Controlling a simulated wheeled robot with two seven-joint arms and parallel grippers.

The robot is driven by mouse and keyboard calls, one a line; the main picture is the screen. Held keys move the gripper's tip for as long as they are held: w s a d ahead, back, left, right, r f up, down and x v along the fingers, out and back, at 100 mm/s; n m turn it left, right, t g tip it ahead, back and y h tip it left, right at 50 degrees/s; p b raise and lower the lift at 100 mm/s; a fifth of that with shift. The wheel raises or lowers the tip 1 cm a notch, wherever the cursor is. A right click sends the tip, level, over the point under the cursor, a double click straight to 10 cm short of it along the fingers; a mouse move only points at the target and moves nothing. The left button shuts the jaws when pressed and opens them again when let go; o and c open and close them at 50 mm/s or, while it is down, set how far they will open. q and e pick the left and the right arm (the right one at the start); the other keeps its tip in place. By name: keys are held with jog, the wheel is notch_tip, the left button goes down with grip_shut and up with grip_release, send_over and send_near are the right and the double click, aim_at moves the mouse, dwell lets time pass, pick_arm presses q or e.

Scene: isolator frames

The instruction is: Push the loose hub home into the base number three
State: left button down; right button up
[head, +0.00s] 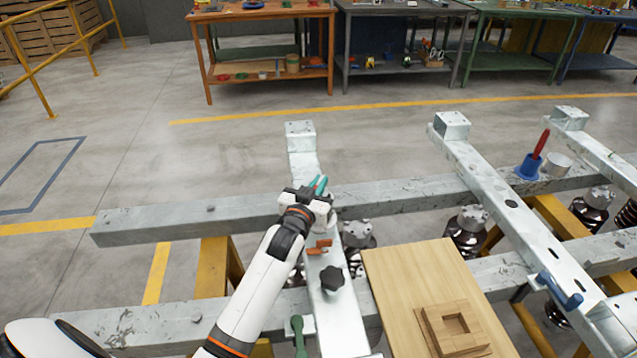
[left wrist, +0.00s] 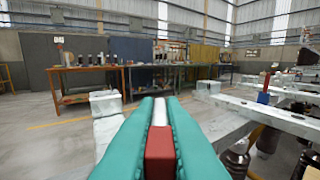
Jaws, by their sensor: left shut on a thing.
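My left gripper (head: 318,185) is over the near-left metal beam, its teal fingers pointing away. In the left wrist view the teal fingers (left wrist: 160,135) are shut on a red block (left wrist: 160,150); the head view does not clearly show this block. Ribbed, dark isolators with grey tops stand along the frame: one (head: 358,236) right of my gripper, another (head: 468,228) further right, another (head: 598,200) at the right. No number shows on them, and I cannot tell which is base three or which part is the loose hub. My right gripper is not in view.
A black star knob (head: 332,279) and orange-brown pieces (head: 318,247) lie on the left beam (head: 345,325). A wooden board (head: 405,275) carries a square wooden block (head: 458,326). A blue cup (head: 528,167) holds a red-handled tool (head: 541,145). Workbenches (head: 262,50) stand behind open floor.

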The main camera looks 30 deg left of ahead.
pick_arm(q)
jog(key=shift+r, duration=0.3)
dwell(0.5)
jog(key=shift+p, duration=0.7)
dwell(1.2)
jog(key=shift+f+b, duration=0.9)
jog(key=shift+f, duration=0.75)
jog(key=c, duration=1.5)
grip_release()
jog(key=shift+s+d, duration=0.1)
jog(key=shift+s, duration=0.05)
jog(key=shift+o, duration=0.2)
jog(key=shift+f, duration=0.45)
jog(key=s+d, duration=0.1)
jog(key=s, duration=1.1)
jog(key=shift+d+r+b, duration=0.2)
jog(key=shift+r+b, duration=0.1)
jog(key=shift+r, duration=0.05)
